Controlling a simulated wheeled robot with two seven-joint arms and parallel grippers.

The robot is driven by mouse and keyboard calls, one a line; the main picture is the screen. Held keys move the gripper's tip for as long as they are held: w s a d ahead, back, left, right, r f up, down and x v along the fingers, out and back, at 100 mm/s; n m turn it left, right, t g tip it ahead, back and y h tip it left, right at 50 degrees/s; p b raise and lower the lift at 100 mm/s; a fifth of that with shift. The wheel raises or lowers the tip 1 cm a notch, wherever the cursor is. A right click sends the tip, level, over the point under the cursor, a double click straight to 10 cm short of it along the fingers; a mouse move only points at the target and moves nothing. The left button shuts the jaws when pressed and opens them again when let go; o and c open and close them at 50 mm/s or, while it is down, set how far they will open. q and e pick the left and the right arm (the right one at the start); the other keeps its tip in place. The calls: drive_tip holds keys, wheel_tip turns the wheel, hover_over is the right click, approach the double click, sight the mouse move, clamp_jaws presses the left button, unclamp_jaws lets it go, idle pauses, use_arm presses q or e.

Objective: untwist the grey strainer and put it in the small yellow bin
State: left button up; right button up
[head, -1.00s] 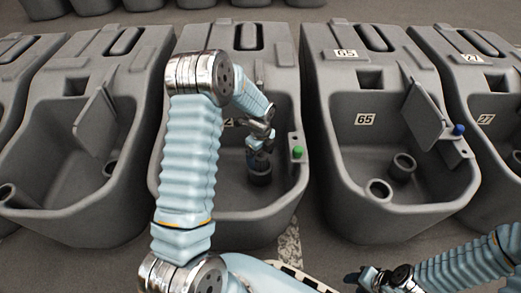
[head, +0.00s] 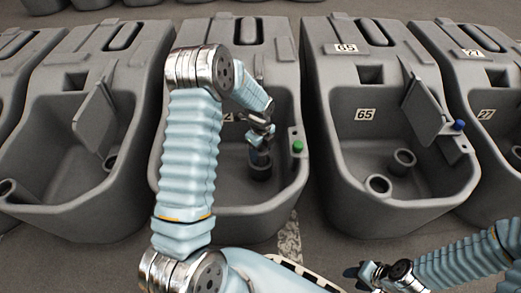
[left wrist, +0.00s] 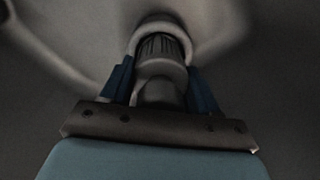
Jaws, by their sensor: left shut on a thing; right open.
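The grey strainer (left wrist: 160,70) shows in the left wrist view as a ribbed grey piece between two blue fingers, within a round grey collar (left wrist: 162,26). My left gripper (left wrist: 160,84) is shut on it. In the head view my left gripper (head: 259,155) reaches down into the middle tank (head: 205,200), over a short dark pipe stub (head: 260,172); the strainer is mostly hidden there. My right gripper (head: 362,271) is open and empty at the lower right, outside the tanks. I see no yellow bin in either view.
A green knob (head: 298,147) stands on the middle tank's right rim. The tank numbered 65 (head: 400,210) is to the right, with a raised flap, a blue knob (head: 459,126) and two pipe stubs. Another tank (head: 70,200) stands to the left. Bare floor shows between tanks.

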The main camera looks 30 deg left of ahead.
use_arm(q)
drive_tip(key=shift+n, duration=1.5)
drive_tip(key=shift+n, duration=1.5)
drive_tip(key=shift+n+b, duration=0.35)
drive_tip(key=shift+n, duration=1.15)
drive_tip(key=shift+r+p, duration=0.8)
drive_tip(key=shift+r, duration=0.35)
